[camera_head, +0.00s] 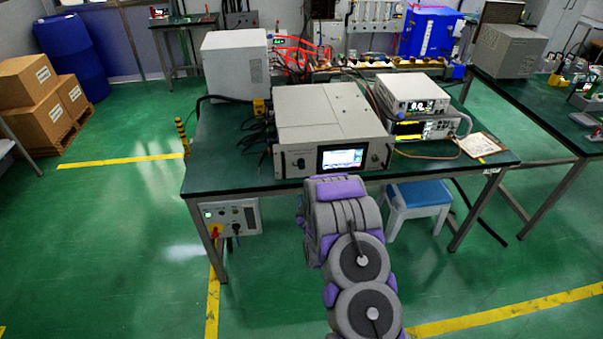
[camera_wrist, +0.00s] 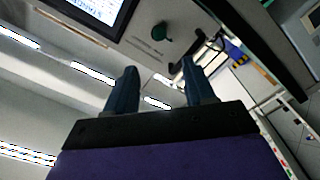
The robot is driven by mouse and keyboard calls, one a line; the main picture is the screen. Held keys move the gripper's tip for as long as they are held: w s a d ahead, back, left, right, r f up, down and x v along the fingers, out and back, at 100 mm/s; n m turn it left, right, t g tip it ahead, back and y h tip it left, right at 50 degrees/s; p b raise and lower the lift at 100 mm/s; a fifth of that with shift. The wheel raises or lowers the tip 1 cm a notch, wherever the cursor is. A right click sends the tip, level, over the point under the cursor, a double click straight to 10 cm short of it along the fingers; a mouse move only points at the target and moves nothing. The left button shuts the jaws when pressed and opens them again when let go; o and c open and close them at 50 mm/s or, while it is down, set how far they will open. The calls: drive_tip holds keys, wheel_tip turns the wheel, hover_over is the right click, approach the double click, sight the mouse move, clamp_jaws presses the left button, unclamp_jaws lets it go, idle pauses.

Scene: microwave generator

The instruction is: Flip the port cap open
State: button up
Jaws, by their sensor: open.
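The grey microwave generator (camera_head: 330,115) stands on the green bench, with its lit screen (camera_head: 342,158) on the front panel. The wrist view shows the screen (camera_wrist: 98,8) at top left and a small dark green round part (camera_wrist: 162,31) beside it. This part may be the port cap or a knob; I cannot tell which, nor whether a cap is open. My gripper (camera_wrist: 160,66) is open, with two dark blue fingers apart and nothing seen between them. In the picture the round part lies just above the fingertips, apart from them. In the head view my arm hides the gripper.
Stacked instruments (camera_head: 413,95) stand right of the generator, and a white case (camera_head: 236,62) stands behind left. A blue-topped stool (camera_head: 418,193) is under the bench. A control box (camera_head: 231,217) hangs below the bench at left.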

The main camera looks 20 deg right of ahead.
sight(302, 168)
drive_tip(key=b+x, duration=0.3)
drive_tip(key=x, duration=1.1)
drive_tip(key=shift+f, duration=0.1)
drive_tip(key=shift+c, duration=0.4)
drive_tip(key=shift+s, duration=0.1)
clamp_jaws()
